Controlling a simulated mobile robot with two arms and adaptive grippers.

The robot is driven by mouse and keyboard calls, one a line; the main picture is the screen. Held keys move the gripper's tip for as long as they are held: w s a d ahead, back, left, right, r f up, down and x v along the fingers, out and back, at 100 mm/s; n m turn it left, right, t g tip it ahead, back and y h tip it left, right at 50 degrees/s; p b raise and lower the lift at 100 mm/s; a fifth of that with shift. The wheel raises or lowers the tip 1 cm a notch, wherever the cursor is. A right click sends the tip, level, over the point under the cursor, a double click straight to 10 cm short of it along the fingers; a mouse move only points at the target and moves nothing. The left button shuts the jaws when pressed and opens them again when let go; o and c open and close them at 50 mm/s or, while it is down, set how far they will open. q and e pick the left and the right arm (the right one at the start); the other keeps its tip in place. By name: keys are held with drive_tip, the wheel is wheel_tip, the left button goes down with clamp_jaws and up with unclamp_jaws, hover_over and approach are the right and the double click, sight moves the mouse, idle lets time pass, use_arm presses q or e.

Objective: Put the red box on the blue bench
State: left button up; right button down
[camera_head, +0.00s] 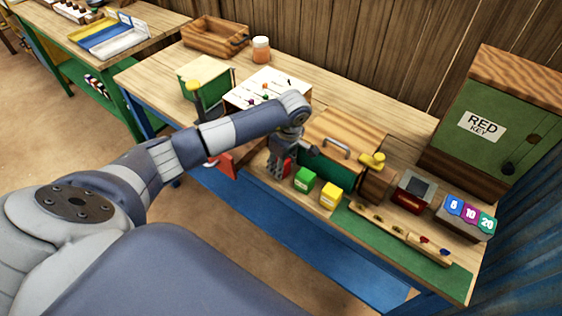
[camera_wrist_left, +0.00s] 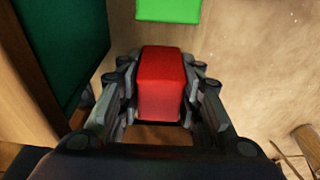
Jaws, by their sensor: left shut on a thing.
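The red box (camera_head: 288,167) is between the fingers of my left gripper (camera_head: 281,166), near the front edge of the blue bench (camera_head: 262,217). In the left wrist view the red box (camera_wrist_left: 160,85) sits squarely between both fingers of the gripper (camera_wrist_left: 160,100), which is shut on it. I cannot tell whether the box touches the wooden top or hangs just above it. Part of the box is hidden by the fingers in the head view. My right gripper is not in view.
A green box (camera_head: 304,180) and a yellow box (camera_head: 331,197) stand right of the gripper. A wooden chest with a metal handle (camera_head: 336,149) is close behind. A wooden rail with small pegs (camera_head: 400,232) lies farther right. Another bench with trays (camera_head: 108,36) stands at the upper left.

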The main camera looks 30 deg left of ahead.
sight(286, 162)
use_arm(q)
drive_tip(key=shift+f, duration=0.2)
drive_tip(key=o, duration=0.8)
drive_tip(key=shift+r, duration=0.15)
drive_tip(key=shift+r, duration=0.25)
drive_tip(key=r+b, duration=0.1)
drive_tip(key=r, duration=0.2)
drive_tip(key=d+r+b, duration=0.1)
drive_tip(key=r, duration=0.3)
drive_tip(key=r+b, duration=0.1)
drive_tip(key=r, duration=0.2)
drive_tip(key=shift+d+r, duration=0.2)
drive_tip(key=shift+d, duration=0.15)
drive_tip(key=shift+s+d+r+b, duration=0.1)
drive_tip(key=shift+r+b, duration=0.2)
drive_tip(key=shift+r, duration=0.3)
